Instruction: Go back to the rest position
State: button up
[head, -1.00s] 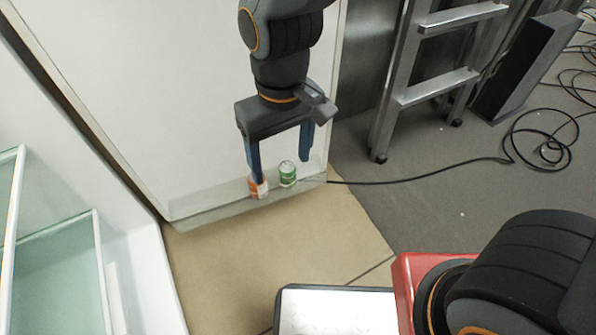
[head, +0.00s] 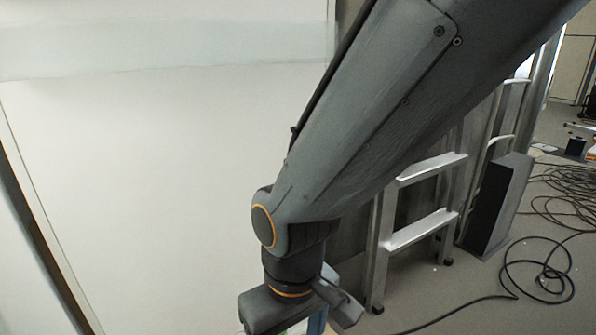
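My gripper (head: 280,312) is at the bottom edge of the head view, hanging downward in front of a white panel. My arm runs from the upper right down to the gripper and covers much of the middle. No can shows in the current view.
A large white panel (head: 150,180) fills the left, with a pale translucent shelf (head: 160,50) across its top. A metal ladder (head: 425,232) and a dark upright box (head: 497,208) stand at right. Black cables (head: 545,285) lie on the grey floor.

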dwell(0.9)
jog(key=d+r+m+p, duration=0.3)
jog(key=d+r+p, duration=0.7)
jog(key=r+p, duration=0.3)
jog(key=d+r+m+p, duration=0.4)
jog(key=d+r+p, duration=0.7)
jog(key=r+p, duration=0.3)
jog(key=shift+r+h+p, duration=0.25)
jog(key=shift+h+p, duration=0.05)
jog(key=shift+p, duration=0.35)
jog(key=shift+c, duration=0.3)
